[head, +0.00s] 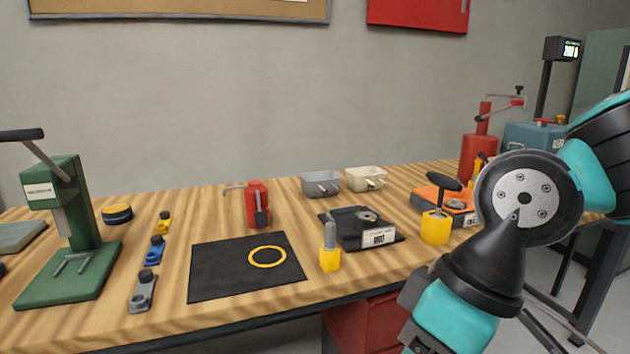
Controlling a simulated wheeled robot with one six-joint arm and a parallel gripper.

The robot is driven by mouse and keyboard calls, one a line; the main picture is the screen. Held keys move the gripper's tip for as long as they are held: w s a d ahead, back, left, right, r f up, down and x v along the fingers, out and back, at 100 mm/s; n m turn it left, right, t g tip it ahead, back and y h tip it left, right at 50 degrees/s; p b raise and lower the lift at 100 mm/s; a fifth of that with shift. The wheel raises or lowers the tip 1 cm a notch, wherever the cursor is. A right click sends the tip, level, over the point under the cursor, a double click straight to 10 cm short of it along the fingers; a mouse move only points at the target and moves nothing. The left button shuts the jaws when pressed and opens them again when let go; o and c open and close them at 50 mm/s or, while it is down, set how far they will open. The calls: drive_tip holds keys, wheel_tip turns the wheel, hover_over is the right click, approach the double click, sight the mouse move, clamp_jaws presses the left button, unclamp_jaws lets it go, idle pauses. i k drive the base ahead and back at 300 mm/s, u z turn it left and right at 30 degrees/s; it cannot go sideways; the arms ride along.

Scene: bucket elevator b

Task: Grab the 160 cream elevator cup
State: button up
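A cream elevator cup (363,179) stands open side up at the back of the wooden workbench, near the wall. A short bolt-like piece sticks out at its front right. A grey cup (321,184) of similar shape stands just left of it. I cannot read any size mark on either cup. My arm comes in at the right of the head view, in front of the bench and apart from the cream cup. My gripper's fingers do not show.
An orange device (447,201) lies to the right. A red tool (257,203) stands left; a green press (75,230) stands far left.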

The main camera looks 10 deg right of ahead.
sight(360, 180)
drive_tip(key=u, duration=0.05)
drive_tip(key=i, duration=1.35)
drive_tip(key=z, duration=0.15)
